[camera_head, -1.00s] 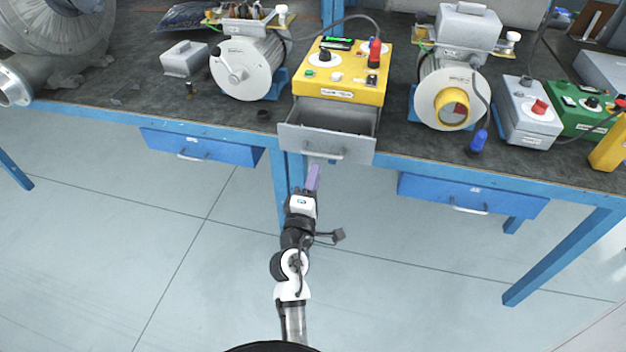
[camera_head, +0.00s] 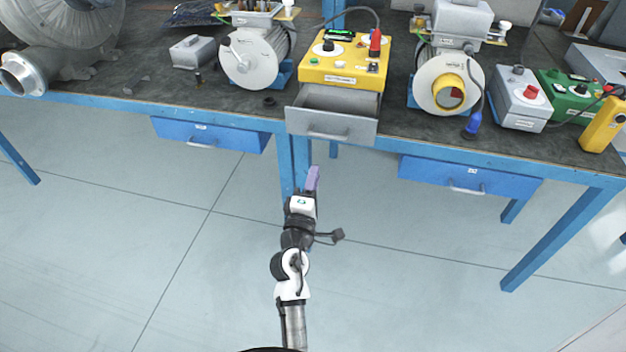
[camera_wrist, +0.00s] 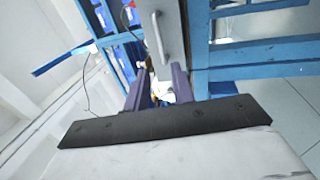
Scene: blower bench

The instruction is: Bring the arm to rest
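My arm reaches forward from the bottom of the head view, over the floor in front of the bench. My gripper (camera_head: 313,179) has purple fingers and is below and in front of the open grey drawer (camera_head: 331,124), apart from it. In the wrist view my gripper (camera_wrist: 160,82) shows its two fingers spread apart with nothing held between them. The grey drawer front with its bar handle (camera_wrist: 158,38) shows just beyond the fingers there.
The yellow control box (camera_head: 344,62) sits above the open drawer. Motors (camera_head: 250,62) stand on the dark bench top. Blue drawers (camera_head: 212,136) hang under the bench's front edge on both sides, and a blue bench leg (camera_head: 286,165) stands near my gripper. The floor in front is clear.

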